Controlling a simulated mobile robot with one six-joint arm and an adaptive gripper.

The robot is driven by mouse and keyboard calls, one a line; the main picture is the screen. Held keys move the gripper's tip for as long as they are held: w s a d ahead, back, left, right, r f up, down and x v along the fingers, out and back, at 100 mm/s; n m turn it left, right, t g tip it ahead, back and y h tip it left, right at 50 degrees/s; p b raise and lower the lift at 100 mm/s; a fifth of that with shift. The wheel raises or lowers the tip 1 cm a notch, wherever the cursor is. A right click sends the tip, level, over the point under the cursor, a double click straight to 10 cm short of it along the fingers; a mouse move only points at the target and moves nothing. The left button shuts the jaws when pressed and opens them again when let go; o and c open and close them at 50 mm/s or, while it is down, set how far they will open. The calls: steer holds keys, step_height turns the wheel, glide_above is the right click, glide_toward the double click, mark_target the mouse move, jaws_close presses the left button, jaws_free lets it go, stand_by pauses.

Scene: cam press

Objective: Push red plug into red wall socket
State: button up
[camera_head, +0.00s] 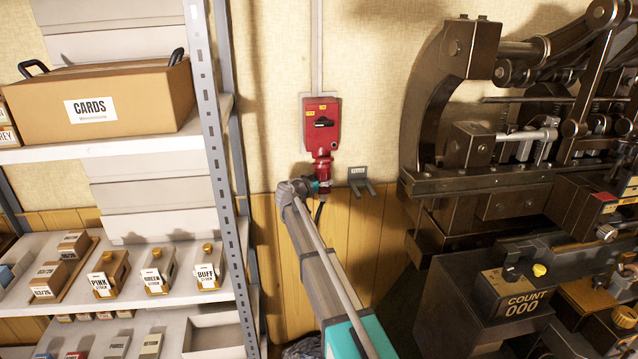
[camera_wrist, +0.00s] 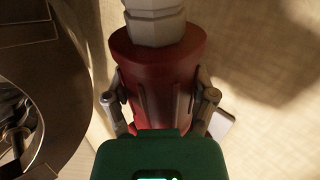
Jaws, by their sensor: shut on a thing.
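The red wall socket (camera_head: 320,123) is a red box on the wall in the head view, with a dark rotary switch and an outlet at its bottom. The red plug (camera_head: 323,184) is just under that outlet, partly hidden by my gripper (camera_head: 314,187). I cannot tell whether the plug is inside the outlet or only close below it. In the wrist view, my gripper (camera_wrist: 160,100) has one finger on each side of the red plug body (camera_wrist: 150,62), shut on it. A pale ribbed collar (camera_wrist: 155,12) is at the plug's end. The socket is not clear in that view.
A grey bracket (camera_head: 362,181) is on the wall right of the plug. A metal shelf with cartons (camera_head: 130,100) stands at left. A large dark press (camera_head: 470,150) stands at right. A conduit (camera_head: 317,50) runs up from the socket.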

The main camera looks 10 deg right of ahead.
steer(key=shift+w+r+p, duration=0.25)
steer(key=shift+r+p, duration=0.65)
steer(key=shift+r, duration=0.05)
stand_by(0.8)
steer(key=o, duration=1.1)
steer(key=shift+s, duration=0.1)
